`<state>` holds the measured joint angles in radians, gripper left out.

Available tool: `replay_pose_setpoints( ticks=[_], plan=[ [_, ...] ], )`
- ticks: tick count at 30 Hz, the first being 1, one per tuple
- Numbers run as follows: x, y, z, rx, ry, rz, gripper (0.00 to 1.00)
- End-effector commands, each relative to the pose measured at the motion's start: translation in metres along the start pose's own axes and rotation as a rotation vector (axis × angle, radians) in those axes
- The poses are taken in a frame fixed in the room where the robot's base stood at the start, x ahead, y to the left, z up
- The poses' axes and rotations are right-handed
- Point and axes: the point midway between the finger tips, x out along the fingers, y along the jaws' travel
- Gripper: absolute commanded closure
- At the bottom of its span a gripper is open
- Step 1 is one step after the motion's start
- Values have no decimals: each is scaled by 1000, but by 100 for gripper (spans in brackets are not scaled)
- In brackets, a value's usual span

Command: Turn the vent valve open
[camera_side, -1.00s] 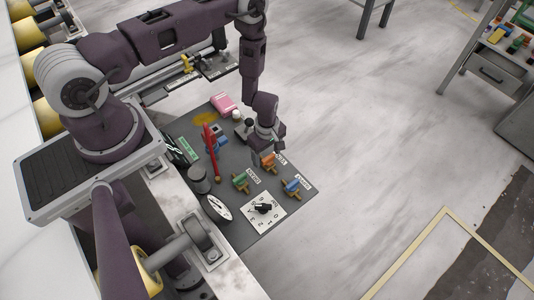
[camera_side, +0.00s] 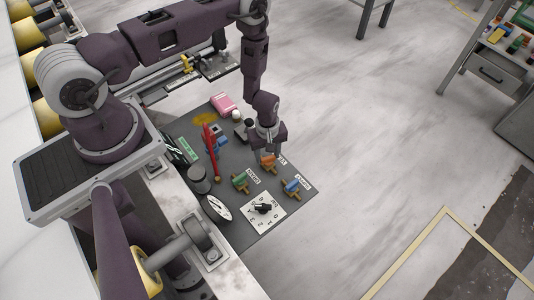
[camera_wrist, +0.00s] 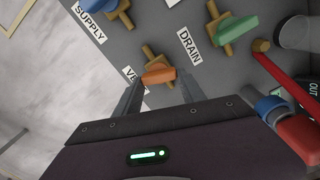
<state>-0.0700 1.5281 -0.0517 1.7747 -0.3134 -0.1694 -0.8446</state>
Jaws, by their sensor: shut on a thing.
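The vent valve has an orange handle (camera_wrist: 158,75) on a brass body, beside a label partly hidden by a finger, with "VE" readable. In the side view the orange handle (camera_side: 268,160) is just below my gripper (camera_side: 267,147). In the wrist view my gripper (camera_wrist: 160,80) has one finger on each side of the handle and is shut on it. The handle lies roughly across the gap between the fingertips, slightly tilted. Part of the valve body is hidden behind the handle.
A green-handled drain valve (camera_wrist: 235,30) and a blue-handled supply valve (camera_side: 291,185) stand close by. A red lever (camera_side: 211,150) rises to the left. Open floor lies right of the panel.

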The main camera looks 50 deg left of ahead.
Motion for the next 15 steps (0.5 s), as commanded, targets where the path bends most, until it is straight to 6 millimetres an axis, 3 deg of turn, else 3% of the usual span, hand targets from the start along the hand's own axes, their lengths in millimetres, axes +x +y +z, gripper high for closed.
replay_pose_setpoints(
  ticks=[15],
  plan=[
    [-1,3,1,492,-1,0,93]
  ],
)
